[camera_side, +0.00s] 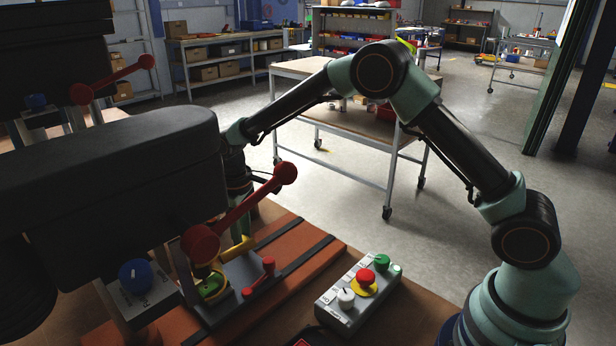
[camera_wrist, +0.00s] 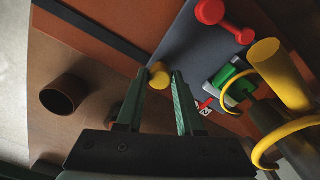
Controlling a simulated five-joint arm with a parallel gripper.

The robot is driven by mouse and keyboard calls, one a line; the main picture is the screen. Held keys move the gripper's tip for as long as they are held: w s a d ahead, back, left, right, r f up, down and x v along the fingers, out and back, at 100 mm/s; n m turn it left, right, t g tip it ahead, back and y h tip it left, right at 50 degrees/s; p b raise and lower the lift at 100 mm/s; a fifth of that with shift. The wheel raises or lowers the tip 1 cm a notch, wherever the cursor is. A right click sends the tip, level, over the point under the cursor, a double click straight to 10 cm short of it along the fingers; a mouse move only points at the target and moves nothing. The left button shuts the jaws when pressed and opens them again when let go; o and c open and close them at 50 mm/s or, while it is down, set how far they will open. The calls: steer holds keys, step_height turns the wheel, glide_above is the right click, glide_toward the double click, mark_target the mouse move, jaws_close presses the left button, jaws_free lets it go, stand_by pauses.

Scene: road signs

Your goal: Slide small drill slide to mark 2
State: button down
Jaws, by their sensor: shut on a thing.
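In the wrist view my gripper (camera_wrist: 160,80) has its two green fingers around a small yellow knob (camera_wrist: 158,75), near their tips. I take this knob to be the slide's handle, but the slide body is hidden. A small red-and-white marked piece (camera_wrist: 203,106) shows right of the fingers; I cannot read a mark 2 on it. In the side view the drill's dark body (camera_side: 130,160) with a red lever (camera_side: 240,215) stands at left. My gripper is mostly hidden behind it there.
A grey base plate (camera_side: 250,280) carries a red handle (camera_side: 268,264). A control box (camera_side: 358,295) with red, green and white knobs stands right of it. Yellow rings (camera_wrist: 238,90) and a yellow cylinder (camera_wrist: 280,72) stand close at right in the wrist view. A dark round cup (camera_wrist: 64,95) stands left.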

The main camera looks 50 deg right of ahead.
mark_target(232, 262)
steer(key=shift+s+a, duration=0.1)
steer(key=shift+a, duration=1.6)
steer(key=c, duration=0.5)
jaws_free()
